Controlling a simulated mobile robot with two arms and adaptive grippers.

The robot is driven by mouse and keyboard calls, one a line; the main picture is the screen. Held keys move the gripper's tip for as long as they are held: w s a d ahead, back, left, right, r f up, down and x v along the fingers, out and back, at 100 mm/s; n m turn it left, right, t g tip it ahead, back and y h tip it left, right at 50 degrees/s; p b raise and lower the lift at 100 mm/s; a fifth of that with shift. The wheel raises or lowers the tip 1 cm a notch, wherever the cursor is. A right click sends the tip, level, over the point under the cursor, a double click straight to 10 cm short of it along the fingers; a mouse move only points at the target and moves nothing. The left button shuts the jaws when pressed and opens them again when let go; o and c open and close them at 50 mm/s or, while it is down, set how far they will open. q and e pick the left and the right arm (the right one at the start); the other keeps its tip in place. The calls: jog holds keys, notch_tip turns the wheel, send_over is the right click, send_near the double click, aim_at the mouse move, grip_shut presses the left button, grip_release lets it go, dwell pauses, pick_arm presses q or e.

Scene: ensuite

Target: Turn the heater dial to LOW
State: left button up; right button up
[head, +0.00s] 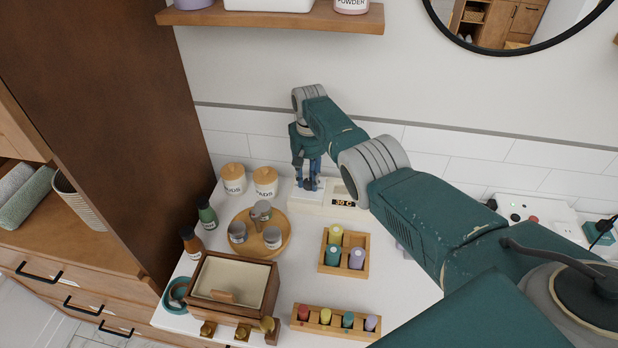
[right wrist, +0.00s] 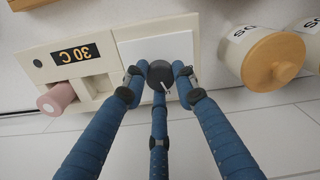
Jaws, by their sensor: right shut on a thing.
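The cream heater unit (head: 318,205) stands at the back of the white counter, with a display reading 30 C. In the right wrist view, its panel (right wrist: 128,50) appears upside down. The dark round dial (right wrist: 160,74) has a white pointer line, which points toward the lower right of that picture. My right gripper (head: 308,184) reaches down onto the dial, and its three blue fingers are closed around it. The fingers also show in the right wrist view (right wrist: 158,88). No LOW mark can be read; the fingers cover part of the panel around the dial. My left gripper is not in view.
Two lidded jars (head: 264,182) stand left of the heater. A round wooden tray (head: 248,247) with small canisters, a wooden box (head: 232,284) and racks of coloured bottles (head: 357,272) are in front.

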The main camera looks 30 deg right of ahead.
aim_at(309, 181)
jog(key=shift+w+r+m, duration=0.1)
jog(key=shift+r+m, duration=0.05)
jog(key=shift+m, duration=1.55)
jog(key=o, duration=1.2)
jog(key=shift+c, duration=0.2)
notch_tip(309, 181, up, 12)
